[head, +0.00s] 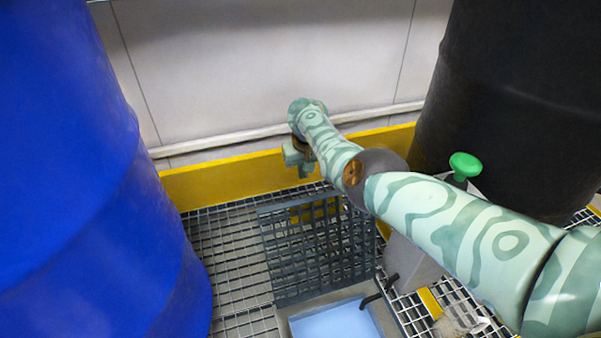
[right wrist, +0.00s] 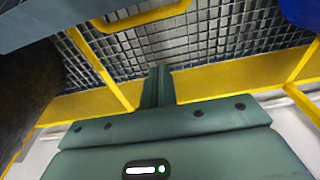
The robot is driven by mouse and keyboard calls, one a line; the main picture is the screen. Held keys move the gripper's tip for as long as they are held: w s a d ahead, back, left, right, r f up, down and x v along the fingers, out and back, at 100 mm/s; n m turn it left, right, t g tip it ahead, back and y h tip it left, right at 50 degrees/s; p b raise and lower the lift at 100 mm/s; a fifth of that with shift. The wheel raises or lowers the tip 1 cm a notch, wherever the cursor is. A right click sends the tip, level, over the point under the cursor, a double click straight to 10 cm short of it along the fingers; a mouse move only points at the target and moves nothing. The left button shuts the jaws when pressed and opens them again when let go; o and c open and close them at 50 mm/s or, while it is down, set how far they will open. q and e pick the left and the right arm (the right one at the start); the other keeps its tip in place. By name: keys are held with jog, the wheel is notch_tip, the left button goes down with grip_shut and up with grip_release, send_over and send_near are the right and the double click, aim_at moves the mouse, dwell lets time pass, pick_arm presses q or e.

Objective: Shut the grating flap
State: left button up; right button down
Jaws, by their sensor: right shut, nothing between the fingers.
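The grating flap (head: 318,246) is a dark grey grid panel in the middle of the head view. It stands raised, tilted up at the back edge of a square opening with a pale blue inside (head: 338,321). My right arm reaches across from the right, above the flap. My right gripper (head: 304,171) is beyond the flap's top edge, close to the yellow kerb, and looks apart from the flap. In the right wrist view its fingers (right wrist: 157,87) are together and empty, with grating beyond them. My left gripper is not in view.
A large blue drum (head: 80,190) fills the left and a black drum (head: 515,100) stands at the back right. The yellow kerb (head: 225,180) runs along the pale wall. A grey post with a green knob (head: 465,164) stands right of the opening. Grating floor (head: 222,250) surrounds it.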

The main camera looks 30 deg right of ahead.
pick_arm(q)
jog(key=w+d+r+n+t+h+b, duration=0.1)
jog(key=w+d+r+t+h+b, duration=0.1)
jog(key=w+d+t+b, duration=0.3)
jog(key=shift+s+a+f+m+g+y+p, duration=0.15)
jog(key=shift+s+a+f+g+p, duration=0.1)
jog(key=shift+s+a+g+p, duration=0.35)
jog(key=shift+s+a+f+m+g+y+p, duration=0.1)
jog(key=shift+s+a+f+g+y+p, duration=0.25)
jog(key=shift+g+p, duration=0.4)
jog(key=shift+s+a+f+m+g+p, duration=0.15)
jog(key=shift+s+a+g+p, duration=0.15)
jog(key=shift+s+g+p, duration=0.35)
pick_arm(e)
notch_tip(320, 180, down, 7)
jog(key=s, duration=0.2)
jog(key=shift+s+a+r, duration=0.2)
jog(key=shift+s+a, duration=0.05)
jog(key=shift+s, duration=0.1)
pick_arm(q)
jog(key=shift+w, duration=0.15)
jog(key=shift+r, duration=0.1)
pick_arm(e)
jog(key=shift+r, duration=0.1)
